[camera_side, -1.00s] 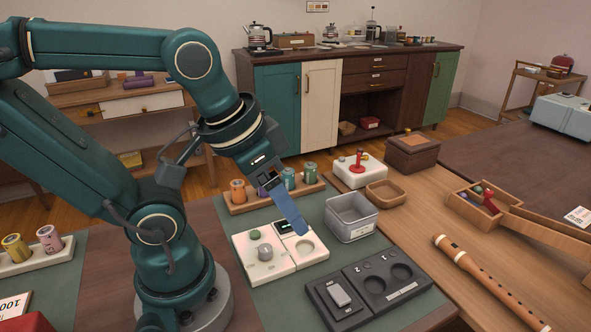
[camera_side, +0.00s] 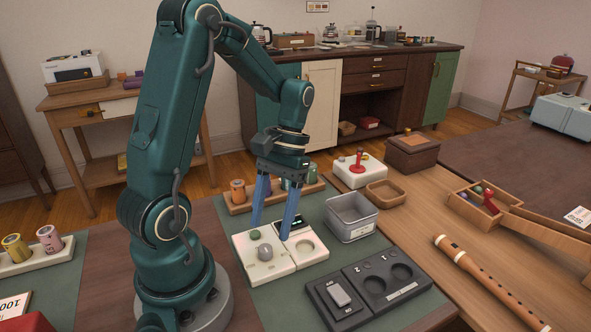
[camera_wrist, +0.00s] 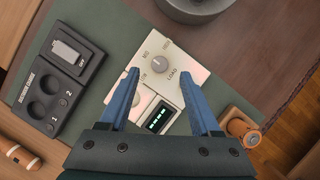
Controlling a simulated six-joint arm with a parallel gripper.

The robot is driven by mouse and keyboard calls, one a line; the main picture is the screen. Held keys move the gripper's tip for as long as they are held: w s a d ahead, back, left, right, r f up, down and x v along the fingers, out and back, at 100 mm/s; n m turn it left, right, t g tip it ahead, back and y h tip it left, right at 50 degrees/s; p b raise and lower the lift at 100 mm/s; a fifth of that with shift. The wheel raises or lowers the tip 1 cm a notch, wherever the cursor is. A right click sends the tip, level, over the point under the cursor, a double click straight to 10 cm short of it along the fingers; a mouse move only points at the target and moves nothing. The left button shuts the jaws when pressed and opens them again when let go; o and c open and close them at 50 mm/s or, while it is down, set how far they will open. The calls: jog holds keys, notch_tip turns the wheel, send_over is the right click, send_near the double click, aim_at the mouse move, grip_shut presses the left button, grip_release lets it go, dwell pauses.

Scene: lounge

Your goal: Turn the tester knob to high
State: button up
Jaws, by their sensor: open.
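The lit display (camera_wrist: 159,117) is nearer the wrist. My gripper (camera_side: 270,231) is open, its blue fingers pointing down over the tester. It also shows in the wrist view (camera_wrist: 159,71), its tips either side of the knob, seemingly above it.
A grey metal bin (camera_side: 351,228) stands right of the tester. A wooden rack (camera_side: 241,208) of coloured cylinders is behind. A white box with a red joystick (camera_side: 358,176) is farther back.

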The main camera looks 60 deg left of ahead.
aim_at(266, 247)
jog(key=shift+x, duration=2.2)
grip_shut()
